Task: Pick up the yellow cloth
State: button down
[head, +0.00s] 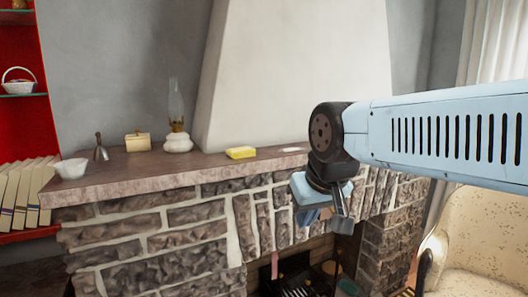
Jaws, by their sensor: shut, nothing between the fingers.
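The yellow cloth (241,152) looks like a small folded block and lies on the brown mantel shelf (120,178), right of the oil lamp. My gripper (342,222) hangs from the blue arm, to the right of the cloth and lower in the picture, in front of the stone fireplace. It is shut and empty, apart from the cloth. The cloth is fully in view and nothing covers it.
On the mantel stand a white bowl (72,168), a bell (100,149), a small cream box (138,141) and a glass oil lamp (177,125). A flat white item (293,149) lies right of the cloth. A patterned armchair (480,235) stands at right.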

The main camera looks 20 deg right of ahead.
aim_at(245, 151)
jog(key=u, duration=0.95)
jog(key=k, duration=0.85)
jog(key=z, duration=0.7)
jog(key=i, duration=1.05)
